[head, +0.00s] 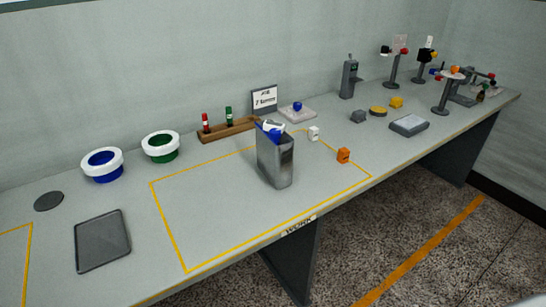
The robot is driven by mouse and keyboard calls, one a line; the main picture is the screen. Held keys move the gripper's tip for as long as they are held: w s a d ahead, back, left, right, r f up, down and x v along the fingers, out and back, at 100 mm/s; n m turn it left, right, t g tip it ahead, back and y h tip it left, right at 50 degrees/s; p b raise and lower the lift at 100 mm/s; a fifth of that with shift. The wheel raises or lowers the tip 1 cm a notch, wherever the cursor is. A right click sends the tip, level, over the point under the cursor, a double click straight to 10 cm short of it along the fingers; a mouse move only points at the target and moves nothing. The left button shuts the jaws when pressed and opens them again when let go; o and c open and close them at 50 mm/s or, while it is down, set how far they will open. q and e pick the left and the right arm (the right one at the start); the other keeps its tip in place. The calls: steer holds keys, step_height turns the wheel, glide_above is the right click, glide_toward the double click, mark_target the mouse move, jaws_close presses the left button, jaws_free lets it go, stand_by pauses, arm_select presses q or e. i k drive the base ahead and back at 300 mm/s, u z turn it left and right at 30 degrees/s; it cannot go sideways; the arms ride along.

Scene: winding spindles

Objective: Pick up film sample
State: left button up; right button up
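No item is clearly recognisable as the film sample. A grey metal container (274,163) stands upright inside the yellow-outlined work area, with a blue and white piece (271,128) at its top. I cannot tell whether that piece sits inside it or on it. Two white ring-shaped rolls lie on the left of the bench, one with a blue core (102,163) and one with a green core (161,147). Neither of my grippers shows in the view.
The grey bench (225,205) has free room left of the metal container. A white cube (314,133) and an orange cube (343,155) lie to its right. A dark tray (102,240) lies at left. A wooden rack (228,130) and several stands are behind.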

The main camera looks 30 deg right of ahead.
mark_target(267, 125)
steer(key=z, duration=2.6)
steer(key=i, duration=2.15)
steer(key=u, duration=3.25)
